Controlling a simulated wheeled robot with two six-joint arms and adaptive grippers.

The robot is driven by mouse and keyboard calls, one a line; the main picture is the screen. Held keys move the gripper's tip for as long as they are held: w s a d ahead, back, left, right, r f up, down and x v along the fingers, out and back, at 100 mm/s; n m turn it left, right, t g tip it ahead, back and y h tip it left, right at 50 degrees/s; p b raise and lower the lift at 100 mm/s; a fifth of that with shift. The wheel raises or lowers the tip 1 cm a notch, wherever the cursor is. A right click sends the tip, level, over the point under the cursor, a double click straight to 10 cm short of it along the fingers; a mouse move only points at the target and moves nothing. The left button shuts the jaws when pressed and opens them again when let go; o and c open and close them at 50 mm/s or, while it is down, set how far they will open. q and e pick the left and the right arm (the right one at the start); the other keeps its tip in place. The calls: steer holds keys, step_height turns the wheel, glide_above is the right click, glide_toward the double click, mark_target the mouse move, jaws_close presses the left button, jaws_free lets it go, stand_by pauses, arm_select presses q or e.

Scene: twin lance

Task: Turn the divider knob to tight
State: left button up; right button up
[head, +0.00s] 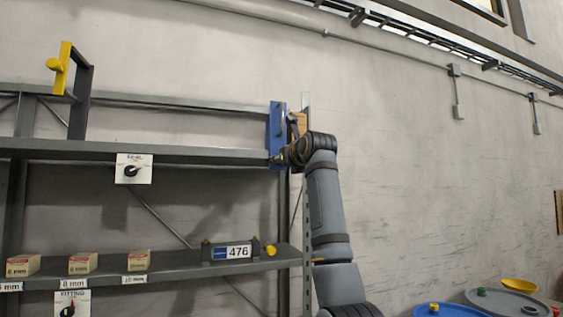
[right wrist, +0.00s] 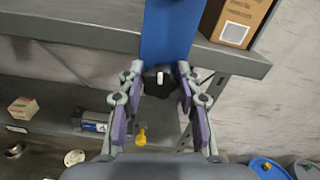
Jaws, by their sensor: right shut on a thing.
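A tall blue panel (head: 276,122) stands at the right end of the upper shelf. My right gripper (head: 286,157) reaches up to its lower part. In the right wrist view, a black knob (right wrist: 158,86) with a white pointer mark sits at the foot of the blue panel (right wrist: 168,30). The fingers of my right gripper (right wrist: 159,76) are closed on it from both sides. The white mark points nearly straight up in that view. I cannot read any tight marking there. My left gripper is not in view.
A white plate with a black dial (head: 132,170) hangs on the upper shelf edge, another dial plate (head: 72,303) lower left. A cardboard box (right wrist: 238,22) stands beside the blue panel. The lower shelf holds small boxes and a device labelled 476 (head: 232,252). Drums (head: 500,302) stand lower right.

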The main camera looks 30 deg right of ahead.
steer(key=shift+w+f+m, duration=0.1)
steer(key=shift+f+m, duration=0.2)
steer(key=o, duration=1.2)
steer(key=shift+r, duration=0.1)
steer(key=shift+c, duration=0.2)
steer(key=shift+r, duration=0.1)
steer(key=shift+s, duration=0.25)
steer(key=v, duration=1.1)
steer(key=shift+s+a, duration=0.2)
steer(key=shift+s, duration=0.1)
steer(key=shift+d, duration=0.1)
